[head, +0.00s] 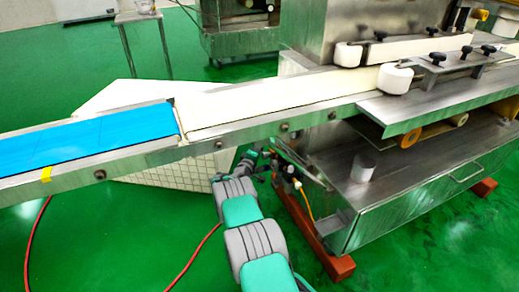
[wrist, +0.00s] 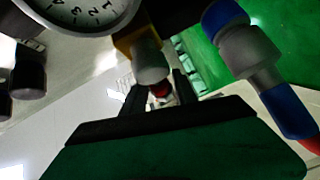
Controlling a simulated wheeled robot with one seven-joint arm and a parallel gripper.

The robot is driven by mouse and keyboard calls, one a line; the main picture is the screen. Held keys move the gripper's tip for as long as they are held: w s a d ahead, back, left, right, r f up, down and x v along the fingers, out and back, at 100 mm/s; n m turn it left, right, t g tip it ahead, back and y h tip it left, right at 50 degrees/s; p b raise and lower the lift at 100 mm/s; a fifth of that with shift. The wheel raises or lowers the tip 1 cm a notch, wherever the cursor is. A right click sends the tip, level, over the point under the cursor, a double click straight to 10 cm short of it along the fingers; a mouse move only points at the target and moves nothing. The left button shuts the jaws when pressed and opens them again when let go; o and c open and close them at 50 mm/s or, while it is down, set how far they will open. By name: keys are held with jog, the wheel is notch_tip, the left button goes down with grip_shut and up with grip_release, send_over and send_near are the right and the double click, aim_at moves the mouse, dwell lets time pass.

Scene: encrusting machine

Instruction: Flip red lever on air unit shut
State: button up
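In the wrist view a small red part (wrist: 160,89), likely the red lever, shows below a pale grey cylindrical fitting of the air unit (wrist: 150,62). Most of the red part is hidden, so I cannot tell its angle. My gripper (wrist: 160,96) has its two dark fingers apart, one on each side of the red part; I cannot tell whether either touches it. In the head view the air unit (head: 291,183) is a small dark cluster under the conveyor, beside the machine frame. My gripper there is mostly hidden by my arm and the conveyor.
A round pressure gauge (wrist: 88,12) is close at the upper left of the wrist view. A blue and grey hose fitting (wrist: 250,55) is close on the right. The conveyor (head: 135,155) runs above my arm. A red hose (head: 33,235) lies on the green floor.

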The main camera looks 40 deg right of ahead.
grip_shut()
dwell(1.0)
